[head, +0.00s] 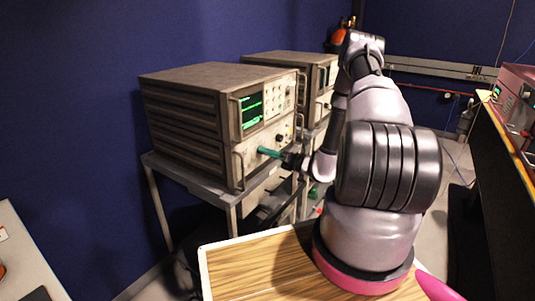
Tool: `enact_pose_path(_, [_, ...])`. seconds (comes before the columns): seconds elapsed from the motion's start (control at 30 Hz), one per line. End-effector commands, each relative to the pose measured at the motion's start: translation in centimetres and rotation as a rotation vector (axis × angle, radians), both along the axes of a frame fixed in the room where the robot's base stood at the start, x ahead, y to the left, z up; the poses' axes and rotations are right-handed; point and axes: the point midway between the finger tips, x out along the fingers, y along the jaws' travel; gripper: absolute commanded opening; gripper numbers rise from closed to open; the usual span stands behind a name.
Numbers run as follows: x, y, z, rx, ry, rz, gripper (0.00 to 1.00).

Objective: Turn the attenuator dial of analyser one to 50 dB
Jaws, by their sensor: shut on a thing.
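The nearer analyser (182,104) is a beige-grey boxed instrument with a lit green screen (252,109) and handles on its front. I cannot read which number it bears. My gripper (263,151), with teal fingers, is at the lower front panel of this analyser, below the screen. It is shut on a dial there. The dial is hidden by the fingers, and its setting and markings cannot be read. A small dark knob (279,138) shows just above and right of the fingertips. A second similar analyser (283,58) stands behind, partly covered by my arm.
The nearer analyser stands on a grey metal cart (190,173). A wooden tabletop (250,262) lies in front, below my arm. A bench (510,140) with a reddish instrument (515,97) is at the right. A pale surface (25,255) is at lower left.

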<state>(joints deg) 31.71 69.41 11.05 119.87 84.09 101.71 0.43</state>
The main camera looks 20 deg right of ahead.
Motion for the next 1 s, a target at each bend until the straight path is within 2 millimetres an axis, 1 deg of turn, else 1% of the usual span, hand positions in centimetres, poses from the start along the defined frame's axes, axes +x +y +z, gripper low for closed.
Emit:
enact_pose_path(0.37, [0.0, -0.1, 0.0, 0.004, 0.003, -0.001, 0.0])
enact_pose_path(0.4, [0.0, -0.1, 0.0, 0.004, 0.003, -0.001, 0.45])
enact_pose_path(0.47, [0.0, -0.1, 0.0, 0.004, 0.003, -0.001, 0.68])
enact_pose_path(0.5, [0.0, -0.1, 0.0, 0.003, 0.002, -0.001, 0.72])
enact_pose_path(0.83, [-0.2, -0.2, 0.0, 0.004, 0.004, -0.002, 0.72])
enact_pose_path(0.93, [-0.9, -0.9, 0.0, 0.003, 0.004, -0.003, 0.72])
enact_pose_path(1.0, [-1.8, -1.6, 0.0, 0.003, 0.004, -0.004, 0.72])
